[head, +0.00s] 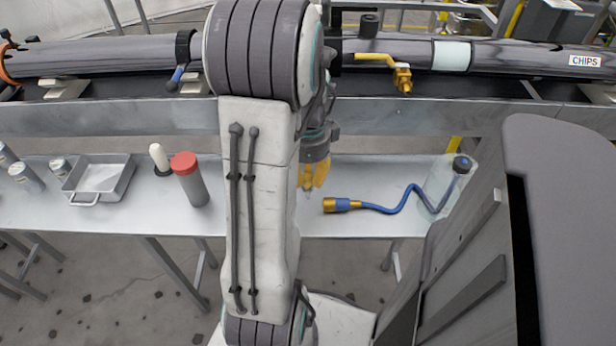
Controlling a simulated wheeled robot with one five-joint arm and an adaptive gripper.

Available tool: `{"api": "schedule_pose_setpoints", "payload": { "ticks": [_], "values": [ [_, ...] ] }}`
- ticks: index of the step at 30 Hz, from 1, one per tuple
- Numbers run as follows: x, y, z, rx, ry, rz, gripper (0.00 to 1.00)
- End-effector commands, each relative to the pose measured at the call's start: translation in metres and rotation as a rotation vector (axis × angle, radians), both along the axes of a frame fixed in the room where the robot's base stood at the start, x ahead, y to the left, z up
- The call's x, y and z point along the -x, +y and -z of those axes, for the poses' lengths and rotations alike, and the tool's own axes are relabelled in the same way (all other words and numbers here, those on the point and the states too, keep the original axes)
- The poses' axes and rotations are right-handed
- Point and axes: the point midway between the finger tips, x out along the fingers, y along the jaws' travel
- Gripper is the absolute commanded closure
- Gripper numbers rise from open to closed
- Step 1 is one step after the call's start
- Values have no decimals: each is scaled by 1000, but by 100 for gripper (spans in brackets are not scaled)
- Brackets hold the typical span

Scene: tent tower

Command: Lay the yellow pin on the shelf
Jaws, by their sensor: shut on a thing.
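My gripper (309,190) points down over the metal shelf (255,215), just right of my arm's upright link. It is shut on the yellow pin (314,174). Yellow-orange shows at the jaws, with a small grey tip below, but pin and fingers are hard to tell apart at this size. My arm hides part of the wrist and the middle of the shelf. I cannot tell whether the tip touches the shelf.
A red-capped grey bottle (190,182), white-topped item (159,158) and metal tray (99,178) stand left on the shelf. A blue hose (400,207) lies right. Above runs a dark pipe (110,54) with a yellow-handled valve (402,77). Bare shelf shows around the gripper.

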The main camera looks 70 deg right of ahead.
Motion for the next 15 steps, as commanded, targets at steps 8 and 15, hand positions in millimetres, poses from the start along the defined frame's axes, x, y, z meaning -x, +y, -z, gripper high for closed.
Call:
{"api": "schedule_pose_setpoints", "payload": {
  "ticks": [8, 15],
  "values": [
    [0, 0, 1, 1, 0, 0, 100],
    [0, 0, 4, 1, 0, 0, 72]
  ]
}}
